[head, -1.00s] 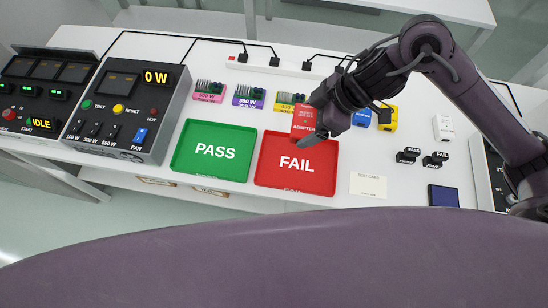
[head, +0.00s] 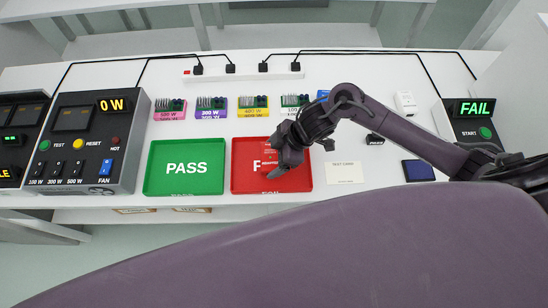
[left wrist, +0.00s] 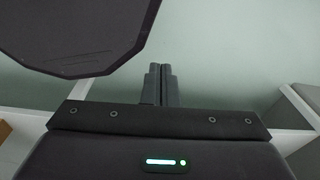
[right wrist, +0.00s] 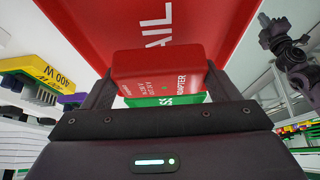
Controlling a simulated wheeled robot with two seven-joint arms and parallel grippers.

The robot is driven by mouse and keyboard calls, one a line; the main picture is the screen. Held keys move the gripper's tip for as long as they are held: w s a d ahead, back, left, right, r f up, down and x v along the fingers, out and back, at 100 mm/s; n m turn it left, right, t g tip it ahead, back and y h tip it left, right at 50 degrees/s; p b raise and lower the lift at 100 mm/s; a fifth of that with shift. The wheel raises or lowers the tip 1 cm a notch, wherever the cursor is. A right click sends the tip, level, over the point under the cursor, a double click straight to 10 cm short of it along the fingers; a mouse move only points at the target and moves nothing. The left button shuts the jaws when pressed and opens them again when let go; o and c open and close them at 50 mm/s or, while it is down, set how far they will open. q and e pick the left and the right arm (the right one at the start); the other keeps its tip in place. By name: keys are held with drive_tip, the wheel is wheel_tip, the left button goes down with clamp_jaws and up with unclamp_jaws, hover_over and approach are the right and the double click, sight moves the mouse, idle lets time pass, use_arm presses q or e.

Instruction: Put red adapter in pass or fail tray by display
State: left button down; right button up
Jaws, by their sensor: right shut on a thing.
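The red adapter (right wrist: 160,75) is held between the two fingers of my right gripper (right wrist: 160,90), as the right wrist view shows. In the head view my right gripper (head: 284,163) is over the red FAIL tray (head: 240,187) and hides part of its lettering. The adapter is above the tray; how far above I cannot tell. The green PASS tray (head: 152,182) lies to the left, with no part on it. The display (head: 475,108) at the right reads FAIL in green. My left gripper (left wrist: 158,84) shows in the left wrist view with its fingers together and empty.
Several colored load modules (head: 211,106) stand in a row behind the trays. A black test console (head: 85,140) reading 0 W is at the left. A test card (head: 344,173) and a dark blue pad (head: 418,170) lie right of the FAIL tray. A power strip (head: 244,73) runs behind.

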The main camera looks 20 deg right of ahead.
wheel_tip(320, 180, down, 2)
drive_tip(key=shift+f, duration=0.45)
drive_tip(key=o, duration=1.1)
drive_tip(key=shift+o, duration=0.2)
drive_tip(key=shift+r, duration=0.2)
use_arm(q)
drive_tip(key=shift+d+f, duration=0.2)
drive_tip(key=shift+d, duration=0.1)
use_arm(e)
drive_tip(key=v, duration=1.2)
